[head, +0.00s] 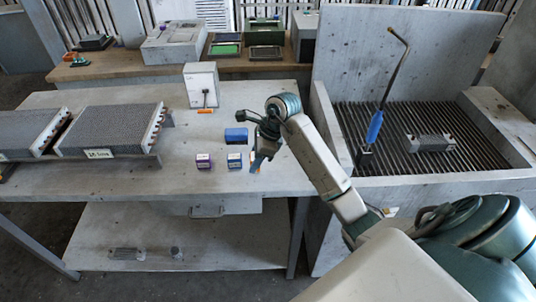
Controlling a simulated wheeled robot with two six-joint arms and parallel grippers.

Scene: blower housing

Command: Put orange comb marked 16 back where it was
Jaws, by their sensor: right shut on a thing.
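My right gripper (259,158) reaches over the front right of the grey workbench (130,180), pointing down. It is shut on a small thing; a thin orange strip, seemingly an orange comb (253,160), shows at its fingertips. The fingers hide most of it, and no number can be read. Another small orange piece (206,111) lies on the bench at the foot of a white box (202,84). I cannot read any mark on it. My left gripper is not in view.
A blue block (236,135), a purple-and-white box (204,161) and a blue-and-white box (235,160) stand close to the gripper's left. Finned heat-exchanger blocks (110,130) fill the bench's left. A grated basin (440,120) stands right. The bench's front middle is clear.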

